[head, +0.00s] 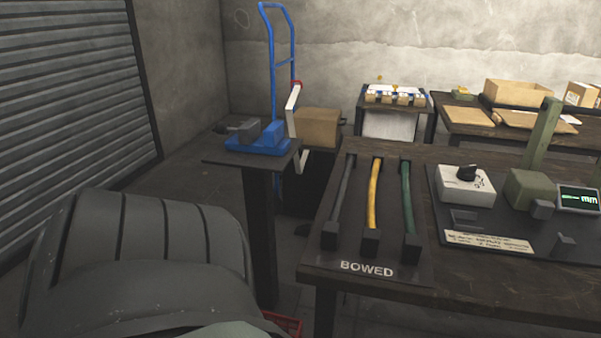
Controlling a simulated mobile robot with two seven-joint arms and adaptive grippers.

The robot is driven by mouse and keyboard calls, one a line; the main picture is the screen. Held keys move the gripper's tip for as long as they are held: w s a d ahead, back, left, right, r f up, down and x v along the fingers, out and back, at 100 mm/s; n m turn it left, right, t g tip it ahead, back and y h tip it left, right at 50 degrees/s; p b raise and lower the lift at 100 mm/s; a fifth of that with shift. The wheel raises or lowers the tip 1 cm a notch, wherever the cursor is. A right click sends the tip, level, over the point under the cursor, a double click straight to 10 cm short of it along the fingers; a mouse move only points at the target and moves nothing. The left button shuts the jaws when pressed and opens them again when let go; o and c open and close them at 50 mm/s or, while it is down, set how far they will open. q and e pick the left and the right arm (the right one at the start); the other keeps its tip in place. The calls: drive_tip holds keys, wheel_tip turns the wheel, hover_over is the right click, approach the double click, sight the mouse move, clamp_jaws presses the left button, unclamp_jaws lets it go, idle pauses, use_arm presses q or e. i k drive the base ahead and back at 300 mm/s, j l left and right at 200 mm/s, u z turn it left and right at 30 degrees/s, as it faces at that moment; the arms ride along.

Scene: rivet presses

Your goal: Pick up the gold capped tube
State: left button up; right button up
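No tube with a gold cap can be made out for certain. Small gold specks (380,77) show above a rack of white and tan boxes (378,97) on the back table, too small to tell what they are. A bowed yellow rod (374,195) lies between a dark rod (342,195) and a green rod (407,195) on a black board marked BOWED (330,262). The yellow rod's near end meets a dark block. Neither of my grippers is in view. A large dark grey form, apparently my own arm, fills the lower left.
A blue vise-like tool (262,146) stands on a narrow pedestal (259,220). The dark workbench (460,290) also holds a gauge panel with a white dial box (466,184) and a small display (578,199). A blue hand truck (271,70) and cardboard boxes (522,92) stand behind.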

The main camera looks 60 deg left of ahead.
sight(371, 235)
drive_tip(key=i+u, duration=0.1)
drive_tip(key=u, duration=0.3)
drive_tip(key=i+u, duration=0.15)
drive_tip(key=u, duration=0.25)
drive_tip(key=i+u, duration=0.15)
drive_tip(key=u, duration=0.3)
drive_tip(key=i+u, duration=0.1)
drive_tip(key=u, duration=0.3)
drive_tip(key=k+u, duration=0.3)
